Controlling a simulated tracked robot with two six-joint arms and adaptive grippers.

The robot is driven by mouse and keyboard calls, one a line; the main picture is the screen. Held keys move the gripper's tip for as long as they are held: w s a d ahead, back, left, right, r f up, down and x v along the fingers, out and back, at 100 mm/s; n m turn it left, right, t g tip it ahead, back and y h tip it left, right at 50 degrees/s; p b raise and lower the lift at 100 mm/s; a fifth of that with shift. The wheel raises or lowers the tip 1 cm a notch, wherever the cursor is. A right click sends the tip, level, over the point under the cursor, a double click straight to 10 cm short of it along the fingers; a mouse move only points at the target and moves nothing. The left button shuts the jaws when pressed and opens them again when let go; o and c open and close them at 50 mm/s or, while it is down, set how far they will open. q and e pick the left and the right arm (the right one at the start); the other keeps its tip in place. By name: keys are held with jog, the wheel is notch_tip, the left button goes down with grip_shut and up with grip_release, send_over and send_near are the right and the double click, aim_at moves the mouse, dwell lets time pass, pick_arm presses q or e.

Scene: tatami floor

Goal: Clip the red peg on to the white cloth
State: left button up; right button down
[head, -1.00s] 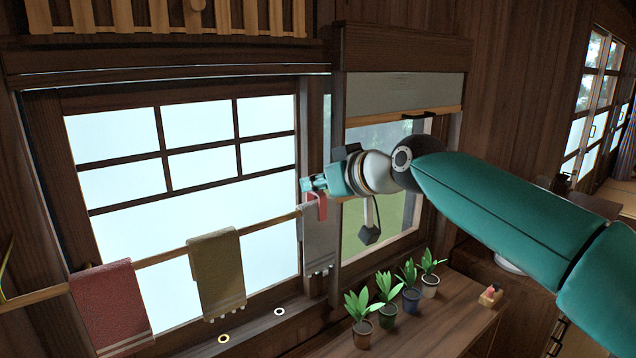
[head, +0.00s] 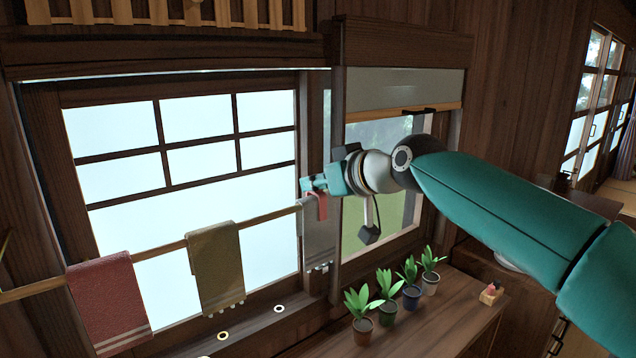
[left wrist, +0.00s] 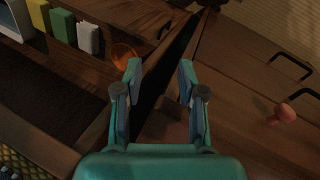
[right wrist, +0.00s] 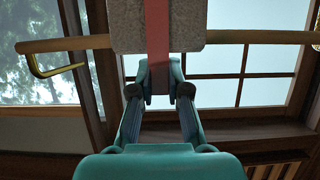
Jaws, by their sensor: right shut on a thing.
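The white cloth (head: 318,240), greyish in this light, hangs over the wooden rod at the right end of the row of cloths. It also shows in the right wrist view (right wrist: 186,25). My right gripper (head: 314,184) is shut on the red peg (head: 322,207), right at the cloth's top edge. In the right wrist view, the peg (right wrist: 157,35) runs as a red strip out of the fingertips (right wrist: 159,75), across the cloth and rod. How far it straddles the cloth is hidden. My left gripper (left wrist: 160,70) is open and empty, away from the cloths.
A red cloth (head: 108,303) and an olive cloth (head: 215,268) hang further left on the rod (head: 165,248). Several potted plants (head: 387,315) stand on the wooden counter (head: 455,315) below right. The left wrist view shows cabinets with a dark handle (left wrist: 290,66).

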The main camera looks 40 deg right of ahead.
dwell(0.4)
jog(key=c, duration=1.1)
grip_release()
jog(key=shift+o, duration=0.5)
jog(key=o, duration=0.4)
jog(key=shift+r+p, duration=2.45)
jog(key=shift+r, duration=0.55)
